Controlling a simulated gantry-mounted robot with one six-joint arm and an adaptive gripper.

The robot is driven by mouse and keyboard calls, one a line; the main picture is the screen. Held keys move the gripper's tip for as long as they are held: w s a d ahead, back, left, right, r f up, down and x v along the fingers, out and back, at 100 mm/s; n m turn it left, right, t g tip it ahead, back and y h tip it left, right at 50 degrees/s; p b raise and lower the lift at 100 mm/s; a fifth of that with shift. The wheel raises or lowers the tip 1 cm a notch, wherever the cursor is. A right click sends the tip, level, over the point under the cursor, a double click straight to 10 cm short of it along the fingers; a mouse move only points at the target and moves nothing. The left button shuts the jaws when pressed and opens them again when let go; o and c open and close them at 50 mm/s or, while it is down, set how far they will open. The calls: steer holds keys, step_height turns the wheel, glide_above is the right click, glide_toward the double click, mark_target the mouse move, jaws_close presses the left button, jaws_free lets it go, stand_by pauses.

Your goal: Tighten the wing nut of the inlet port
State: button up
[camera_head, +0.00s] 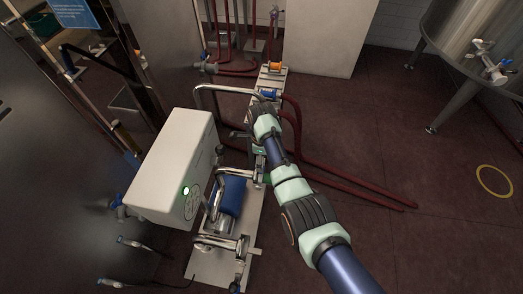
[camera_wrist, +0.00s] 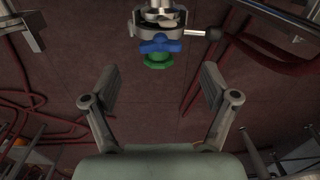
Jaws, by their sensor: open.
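In the wrist view, a blue wing nut (camera_wrist: 160,45) sits on a metal clamp (camera_wrist: 150,20) at the top centre. A green part (camera_wrist: 158,62) shows just below the nut. My gripper (camera_wrist: 156,80) is open and empty. Its two fingers stand wide apart, one on each side of the nut's line. The nut and green part lie beyond the fingertips, with no contact visible. In the head view, my arm reaches from the lower right to the pump unit, and my fingers are too small or hidden to make out there.
A lever with a dark knob (camera_wrist: 213,33) sticks out right of the clamp. The pump cart carries a white box (camera_head: 171,168) with a green light, a blue motor (camera_head: 231,194) and bent metal pipes. Red hoses (camera_head: 350,183) run over the floor. A steel tank (camera_head: 475,45) stands far right.

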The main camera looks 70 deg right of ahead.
step_height(320, 180, up, 6)
stand_by(0.5)
